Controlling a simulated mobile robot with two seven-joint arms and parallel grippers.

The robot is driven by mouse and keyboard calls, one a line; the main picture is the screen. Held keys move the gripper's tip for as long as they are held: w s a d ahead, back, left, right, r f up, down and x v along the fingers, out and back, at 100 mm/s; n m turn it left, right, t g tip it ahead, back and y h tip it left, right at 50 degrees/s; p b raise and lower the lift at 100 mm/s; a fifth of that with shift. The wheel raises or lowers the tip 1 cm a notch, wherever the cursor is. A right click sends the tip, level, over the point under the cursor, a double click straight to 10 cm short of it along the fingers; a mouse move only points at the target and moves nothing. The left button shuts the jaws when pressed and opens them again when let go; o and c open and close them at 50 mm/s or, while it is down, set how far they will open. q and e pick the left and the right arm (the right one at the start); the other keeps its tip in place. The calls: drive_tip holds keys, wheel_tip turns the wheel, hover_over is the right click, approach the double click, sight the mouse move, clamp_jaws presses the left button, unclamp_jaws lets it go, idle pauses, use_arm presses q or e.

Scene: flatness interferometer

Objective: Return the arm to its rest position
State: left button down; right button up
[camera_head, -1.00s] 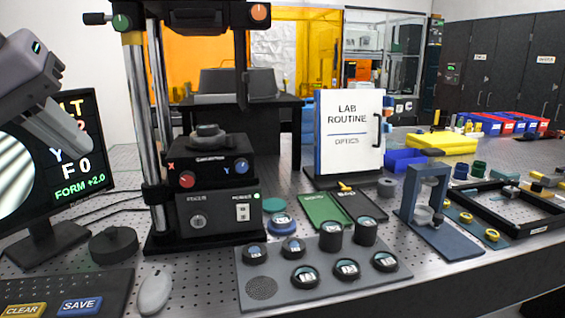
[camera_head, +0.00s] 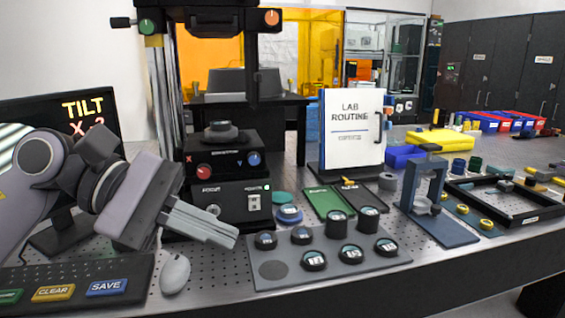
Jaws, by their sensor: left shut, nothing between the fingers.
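My left gripper (camera_head: 233,239) is shut and empty. Its arm comes in from the left, and the fingers point down to the right. The fingertips hang in front of the interferometer's lower box (camera_head: 232,200), near the left edge of the grey sample tray (camera_head: 385,258). I cannot tell the exact height above the table. The arm hides part of the monitor (camera_head: 92,118), which reads "TILT". My right gripper is not in view.
Several dark round samples stand on the tray. A grey mouse (camera_head: 174,274) and a keypad (camera_head: 78,285) with CLEAR and SAVE keys lie below the arm. The interferometer column (camera_head: 160,95) rises behind. A blue stand (camera_head: 425,195) and a black frame (camera_head: 515,212) stand at right.

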use_arm(q)
drive_tip(key=w+a+f+m+t+y, duration=0.1)
drive_tip(key=w+a+f+m+t, duration=0.1)
drive_tip(key=f+m+t, duration=0.55)
drive_tip(key=w+a+f+m+t+y, duration=0.2)
drive_tip(key=a+f+m+t, duration=0.1)
drive_tip(key=f+m+t, duration=0.45)
drive_tip(key=w+a+f+m+t+y, duration=0.1)
drive_tip(key=w+a+f+m+t, duration=0.1)
drive_tip(key=f+m+t, duration=0.5)
drive_tip(key=s+a+f+n+g+y, duration=0.2)
drive_tip(key=s+f+n+g, duration=0.3)
drive_tip(key=s+f, duration=0.3)
drive_tip(key=s+a+f+n+g+y, duration=0.3)
drive_tip(key=s+f+n+g+y, duration=0.2)
drive_tip(key=f, duration=1.1)
drive_tip(key=s+n+p, duration=0.1)
drive_tip(key=s, duration=0.2)
drive_tip(key=shift+s+a+g, duration=0.25)
drive_tip(key=shift+s+g, duration=0.05)
drive_tip(key=shift+a, duration=0.1)
